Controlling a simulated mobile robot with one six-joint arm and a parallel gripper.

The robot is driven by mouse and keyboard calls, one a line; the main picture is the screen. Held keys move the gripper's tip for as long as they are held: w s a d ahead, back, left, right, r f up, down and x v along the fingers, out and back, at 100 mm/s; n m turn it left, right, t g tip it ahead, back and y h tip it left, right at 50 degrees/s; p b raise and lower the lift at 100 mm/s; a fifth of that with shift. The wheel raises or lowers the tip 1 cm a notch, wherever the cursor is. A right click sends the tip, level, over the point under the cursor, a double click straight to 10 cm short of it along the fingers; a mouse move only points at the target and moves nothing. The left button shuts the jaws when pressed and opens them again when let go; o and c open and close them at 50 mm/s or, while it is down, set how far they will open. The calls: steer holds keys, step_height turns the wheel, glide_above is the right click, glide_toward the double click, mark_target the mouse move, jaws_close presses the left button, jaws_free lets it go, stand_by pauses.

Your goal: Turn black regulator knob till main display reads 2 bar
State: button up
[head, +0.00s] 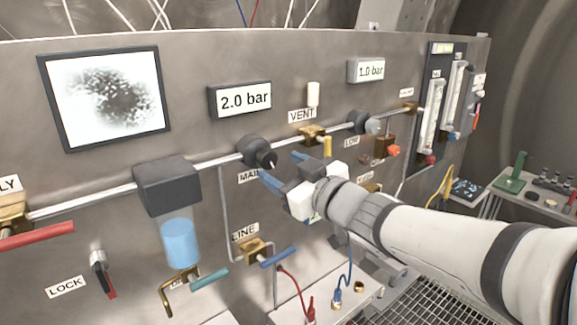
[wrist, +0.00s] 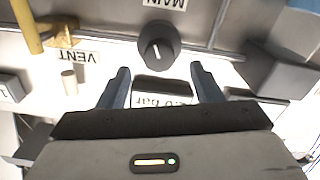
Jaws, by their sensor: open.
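The black regulator knob (head: 260,154) sits on the steel pipe above the MAIN label in the head view. In the wrist view the knob (wrist: 158,47) shows a white pointer line, ahead of my fingers. The main display (head: 240,99) above it reads 2.0 bar. My gripper (head: 286,172) is open, just right of and in front of the knob, its blue fingers apart from it. In the wrist view my gripper (wrist: 160,82) has nothing between its fingertips, and the display shows upside down behind them, partly hidden.
A second display (head: 370,71) reads 1.0 bar, with another black knob (head: 358,121) below it. The VENT valve (head: 313,133) stands between the two knobs. A filter with a blue bowl (head: 180,241) hangs to the left. The LINE valve (head: 254,249) is below.

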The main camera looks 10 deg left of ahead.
steer(key=v, duration=0.3)
steer(key=shift+s+d, duration=0.2)
steer(key=w+d+f+m+h, duration=0.1)
steer(key=d+f+m+h, duration=0.45)
steer(key=d, duration=0.35)
steer(key=d+f+m+h, duration=0.4)
steer(key=d+h, duration=0.3)
steer(key=d, duration=0.3)
steer(key=s+d+f+m+g, duration=0.1)
steer(key=s+d+f+g, duration=0.1)
steer(key=s+f+g, duration=0.2)
steer(key=s+d+f+m+g+h, duration=0.1)
steer(key=s+f+g, duration=0.3)
steer(key=s, duration=0.7)
step_height(320, 180, down, 2)
steer(key=shift+d+f+m, duration=0.25)
steer(key=shift+d+m, duration=0.3)
steer(key=shift+d, duration=0.35)
